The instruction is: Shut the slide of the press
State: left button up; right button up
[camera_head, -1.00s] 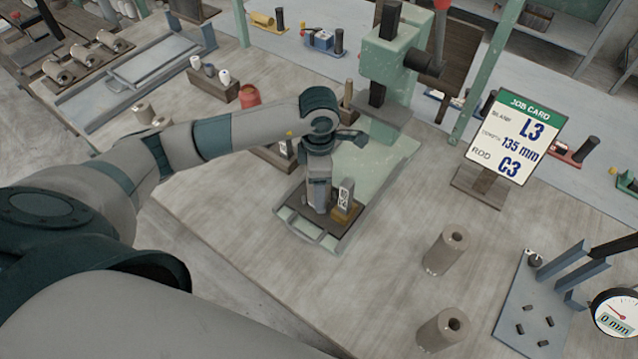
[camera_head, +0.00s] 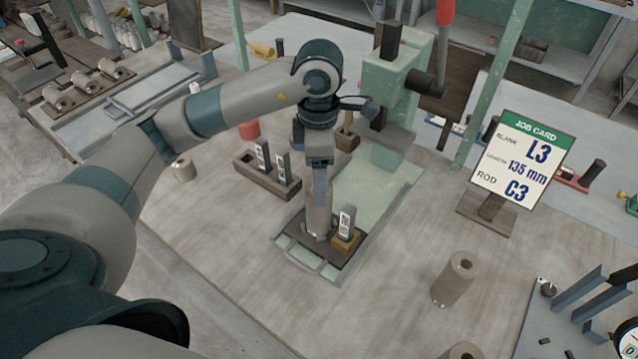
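The press (camera_head: 385,75) is pale green and stands at the top centre. Its slide (camera_head: 335,268) is drawn out towards the front of the green base (camera_head: 372,195). A grey-beige cylinder (camera_head: 318,215) stands upright on the dark part of the slide. Beside it is a small wooden block with a white marked tag (camera_head: 346,224). My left gripper (camera_head: 320,195) points down at the top of the cylinder. One finger shows in front of it; the other is hidden, so its opening is unclear. My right gripper is not in view.
A job card (camera_head: 523,150) reading L3, 135 mm, C3 stands on the right. A hollow cylinder (camera_head: 453,280) stands at the front right. A dark rack with tagged pieces (camera_head: 268,180) lies left of the press. Bare table lies in front of the slide.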

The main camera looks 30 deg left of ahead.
aim_at(333, 250)
jog(key=u, duration=0.9)
